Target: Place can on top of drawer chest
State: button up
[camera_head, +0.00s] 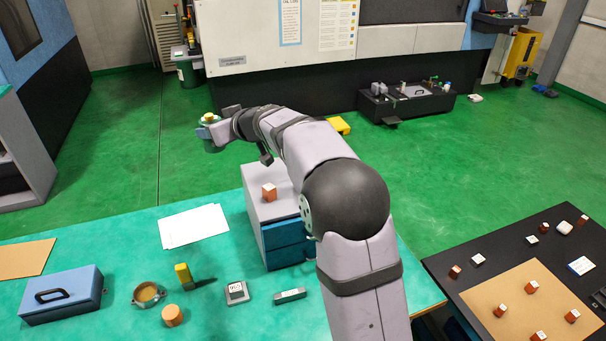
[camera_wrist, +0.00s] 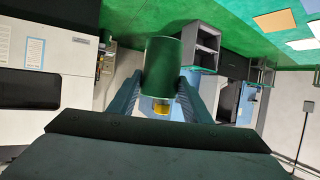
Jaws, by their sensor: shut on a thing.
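A dark green can (camera_wrist: 162,66) with a yellow end is between the two fingers of my gripper (camera_wrist: 160,92) in the wrist view. My gripper (camera_head: 208,133) is shut on it and holds it in the air. In the head view the can (camera_head: 210,147) is small and partly covered by the fingers, with its yellow part uppermost. The drawer chest (camera_head: 256,204) stands on the green table, with a grey body and blue drawers. The gripper and can are up and to the left of it in the picture. My arm hides the chest's right part. A copper-coloured block (camera_head: 269,193) with a white top sits on the chest.
The green table (camera_head: 120,238) holds white sheets (camera_head: 193,226), a blue toolbox (camera_head: 62,295), a round ring-like part (camera_head: 148,294), a yellow-handled tool (camera_head: 185,275), an orange cylinder (camera_head: 172,316) and small metal blocks. A black table (camera_head: 452,254) with several small blocks is at right.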

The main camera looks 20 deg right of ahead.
jog(key=s+d+m+t+h+p, duration=0.1)
jog(key=d+m+h+p, duration=0.45)
jog(key=d, duration=2.45)
jog(key=shift+n+t+y, duration=0.3)
jog(key=shift+n+y, duration=0.25)
jog(key=shift+n, duration=0.2)
jog(key=shift+d+f+p, duration=0.15)
jog(key=shift+f+p, duration=0.5)
jog(key=shift+f, duration=6.6)
jog(key=shift+f, duration=0.1)
jog(key=shift+f, duration=0.15)
jog(key=o, duration=1.2)
jog(key=shift+s, duration=0.1)
jog(key=shift+o, duration=0.2)
